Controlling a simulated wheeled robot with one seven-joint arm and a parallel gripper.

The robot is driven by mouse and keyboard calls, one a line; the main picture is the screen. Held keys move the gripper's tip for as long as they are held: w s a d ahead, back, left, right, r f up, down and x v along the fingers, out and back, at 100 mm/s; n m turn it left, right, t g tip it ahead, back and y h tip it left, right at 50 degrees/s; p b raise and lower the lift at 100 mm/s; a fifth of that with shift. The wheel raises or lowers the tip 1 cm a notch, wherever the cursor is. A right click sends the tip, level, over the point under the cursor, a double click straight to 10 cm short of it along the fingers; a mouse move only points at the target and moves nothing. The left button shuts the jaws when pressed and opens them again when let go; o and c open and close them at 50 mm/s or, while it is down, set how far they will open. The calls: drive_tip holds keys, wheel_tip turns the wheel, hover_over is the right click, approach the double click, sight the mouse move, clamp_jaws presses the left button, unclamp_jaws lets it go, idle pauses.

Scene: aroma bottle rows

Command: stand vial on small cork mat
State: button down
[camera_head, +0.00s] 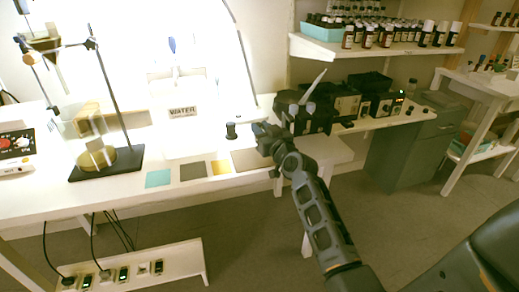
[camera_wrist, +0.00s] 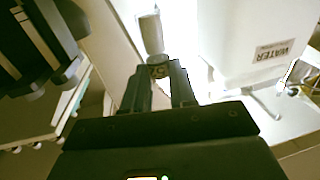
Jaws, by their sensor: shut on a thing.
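My gripper (camera_head: 262,130) is above the right end of the white workbench. In the wrist view my gripper (camera_wrist: 160,82) is shut on a small vial (camera_wrist: 152,34), which has a pale upper part and a dark lower band with a number on it between the fingertips. The vial cannot be made out in the head view. A small yellow-tan mat (camera_head: 221,167), which looks like the cork mat, lies bare near the bench's front edge. It is to the left of my gripper and below it in the picture.
A teal mat (camera_head: 158,178), a dark grey mat (camera_head: 193,172) and a larger brown mat (camera_head: 250,160) flank it. A black spool-like object (camera_head: 231,131) stands close left of my gripper. A metal stand (camera_head: 110,160) is at left; dark equipment (camera_head: 302,118) is at right.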

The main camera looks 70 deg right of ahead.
drive_tip(key=shift+f+b, duration=1.15)
drive_tip(key=shift+f, duration=1.7)
drive_tip(key=shift+f, duration=0.2)
drive_tip(key=c, duration=0.9)
unclamp_jaws()
drive_tip(key=shift+r, duration=0.1)
drive_tip(key=shift+r, duration=0.1)
drive_tip(key=b+v, duration=0.1)
drive_tip(key=v, duration=1.1)
drive_tip(key=shift+b, duration=0.35)
